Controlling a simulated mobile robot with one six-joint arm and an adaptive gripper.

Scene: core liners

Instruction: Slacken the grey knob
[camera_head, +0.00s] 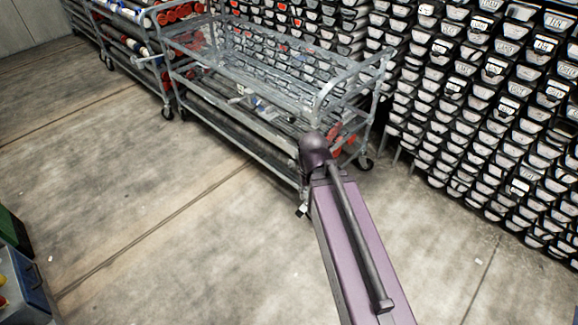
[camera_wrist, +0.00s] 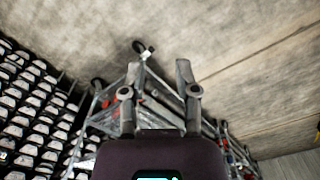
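I cannot make out a grey knob in either view; it may be hidden or too small to tell. My gripper (camera_wrist: 158,68) is open in the wrist view, its two grey fingers apart with nothing visible held between them. Beyond the fingers are the metal cart and the concrete floor. In the head view my purple arm reaches up from the lower right toward the cart's near end, and I cannot clearly make out the fingers there.
A grey metal cart (camera_head: 255,62) with an open-mesh top and loaded lower shelves stands ahead. Another loaded cart is at the upper left. Stacked core liners (camera_head: 480,75) fill the right side. A blue-grey box (camera_head: 30,285) is at the lower left. The floor (camera_head: 150,200) between is clear.

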